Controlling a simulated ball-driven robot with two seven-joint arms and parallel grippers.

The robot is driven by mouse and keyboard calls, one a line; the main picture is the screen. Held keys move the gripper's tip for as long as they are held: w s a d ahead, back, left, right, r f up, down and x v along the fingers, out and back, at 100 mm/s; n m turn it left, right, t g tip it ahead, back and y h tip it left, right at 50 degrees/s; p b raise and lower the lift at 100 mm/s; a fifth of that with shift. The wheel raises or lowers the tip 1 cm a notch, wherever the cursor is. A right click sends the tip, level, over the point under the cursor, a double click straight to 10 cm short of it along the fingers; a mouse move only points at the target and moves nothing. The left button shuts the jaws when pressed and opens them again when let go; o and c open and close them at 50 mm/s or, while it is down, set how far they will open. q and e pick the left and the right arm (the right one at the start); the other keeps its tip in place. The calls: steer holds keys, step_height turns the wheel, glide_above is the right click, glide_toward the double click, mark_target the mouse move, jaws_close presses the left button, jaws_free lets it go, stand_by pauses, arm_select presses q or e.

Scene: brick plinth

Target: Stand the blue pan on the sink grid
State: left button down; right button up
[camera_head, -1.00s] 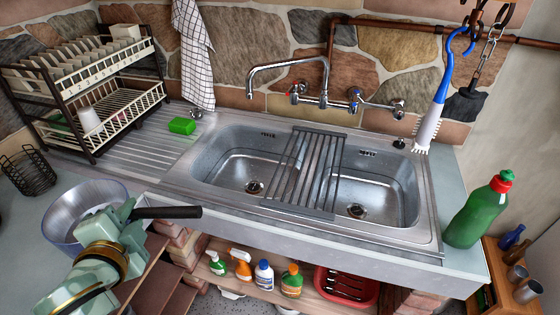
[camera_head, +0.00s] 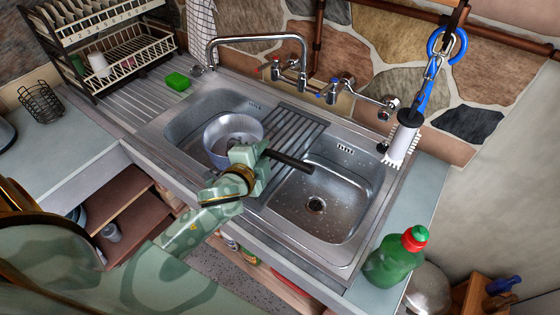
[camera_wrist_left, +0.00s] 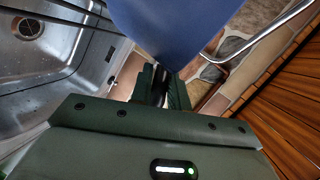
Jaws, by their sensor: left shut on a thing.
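The blue pan (camera_head: 222,152) has a grey-blue bowl and a dark handle (camera_head: 290,162). In the head view it is over the left basin, and its right side is close to the sink grid. I cannot tell whether it touches anything below. My left gripper (camera_head: 262,160) is shut on the handle near the bowl. The left wrist view shows the pan's blue outside (camera_wrist_left: 175,30) close up, above the jaws (camera_wrist_left: 158,85). The sink grid (camera_head: 298,130), a rack of dark bars, lies across the divider between the basins; the gripper and handle hide part of it. My right gripper is not in view.
A faucet (camera_head: 258,40) arches behind the left basin. The right basin (camera_head: 318,200) is empty. A green bottle (camera_head: 392,260) stands at the right, and a brush (camera_head: 402,145) hangs above the sink's right end.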

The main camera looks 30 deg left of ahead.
arm_select(q)
steer(key=w+f+b, duration=0.1)
steer(key=w+f, duration=0.1)
steer(key=w+d+f, duration=0.1)
steer(key=w+f, duration=0.1)
steer(key=w+d+f+b, duration=0.1)
steer(key=w+f, duration=0.1)
steer(key=shift+w+f+b, duration=0.15)
steer(key=shift+f+b, duration=0.1)
steer(key=shift+b, duration=0.05)
steer(key=shift+f+b, duration=0.65)
steer(key=shift+f, duration=0.95)
steer(key=shift+f, duration=0.15)
steer(key=c, duration=1.3)
jaws_free()
steer(key=shift+c, duration=0.2)
